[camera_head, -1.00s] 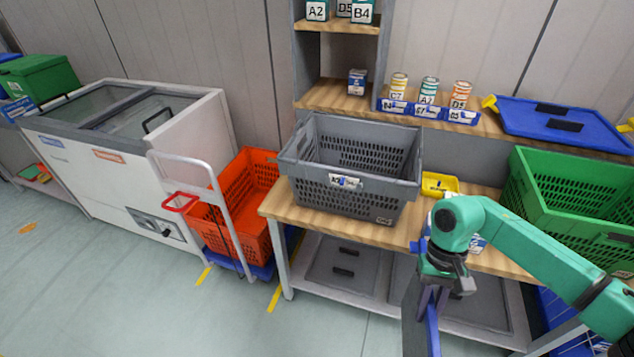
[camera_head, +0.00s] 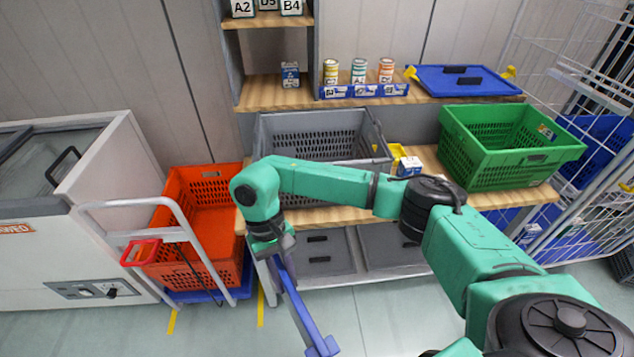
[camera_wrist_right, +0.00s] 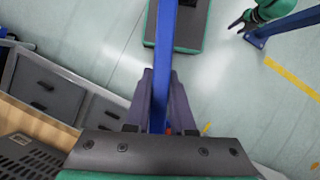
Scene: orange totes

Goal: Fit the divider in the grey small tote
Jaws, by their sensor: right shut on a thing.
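The grey tote (camera_head: 375,150) stands on the wooden bench, open at the top. My right arm crosses in front of it and hides much of its front wall. My right gripper (camera_head: 281,262) is shut on the blue divider (camera_head: 305,318), a long narrow blue piece seen nearly edge-on. The divider hangs down in front of the bench, outside the tote and apart from it. In the right wrist view the divider (camera_wrist_right: 162,70) runs between the two fingers. A teal part with a dark end (camera_wrist_right: 245,20) at that view's top right may be my left gripper; its jaws are unclear.
An orange crate (camera_head: 200,215) sits on a trolley at the left. Floor is clear in front.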

